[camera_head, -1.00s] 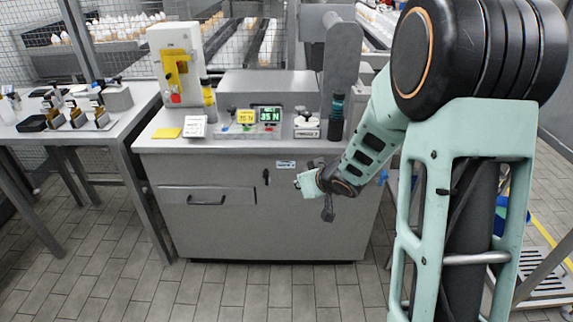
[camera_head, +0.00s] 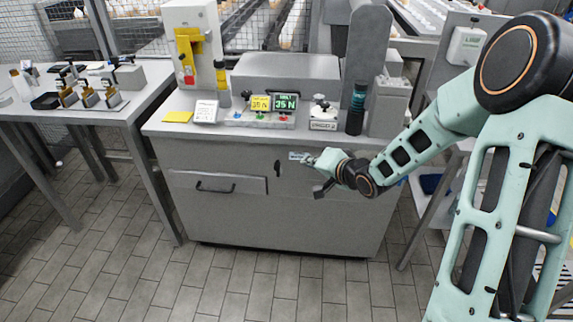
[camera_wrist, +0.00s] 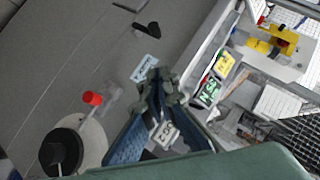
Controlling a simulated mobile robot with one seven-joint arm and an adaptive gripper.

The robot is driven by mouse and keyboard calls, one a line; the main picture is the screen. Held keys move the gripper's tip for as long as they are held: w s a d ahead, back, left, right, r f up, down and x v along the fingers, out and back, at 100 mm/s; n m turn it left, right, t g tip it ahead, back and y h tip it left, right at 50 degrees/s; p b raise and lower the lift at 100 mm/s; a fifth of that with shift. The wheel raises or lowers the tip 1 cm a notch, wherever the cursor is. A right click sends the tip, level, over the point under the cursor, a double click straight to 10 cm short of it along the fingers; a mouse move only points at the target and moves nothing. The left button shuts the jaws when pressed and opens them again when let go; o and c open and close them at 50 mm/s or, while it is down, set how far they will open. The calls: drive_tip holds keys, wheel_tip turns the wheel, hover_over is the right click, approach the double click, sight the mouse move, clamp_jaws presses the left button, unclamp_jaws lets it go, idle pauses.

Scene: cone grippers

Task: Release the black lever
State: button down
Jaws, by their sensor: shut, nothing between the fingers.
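A black lever (camera_head: 277,168) sits on the grey cabinet's front face, right of the drawer, pointing roughly downward. It appears as a short dark bar (camera_wrist: 148,29) at the top of the wrist view. My gripper (camera_head: 309,160) is to its right, in front of the cabinet near its upper edge, and is not touching the lever. In the wrist view my gripper's fingertips (camera_wrist: 157,88) are together and empty, just below a small blue-white label (camera_wrist: 145,67). Small black-handled clamps (camera_head: 87,95) also stand on the left table.
The cabinet (camera_head: 230,217) has a drawer with a dark handle (camera_head: 215,188). Its top carries lit displays (camera_head: 272,104), a black cylinder (camera_head: 356,110) and a small knobbed device (camera_head: 322,112). A red-tipped rod (camera_wrist: 92,98) shows in the wrist view. The floor in front is clear.

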drive_tip(key=s+a+f+b+x, duration=0.1)
drive_tip(key=s+b+x, duration=0.1)
drive_tip(key=x, duration=1)
drive_tip(key=shift+w+a+f+b, duration=0.3)
drive_tip(key=shift+a+f+b, duration=0.1)
drive_tip(key=shift+b, duration=0.4)
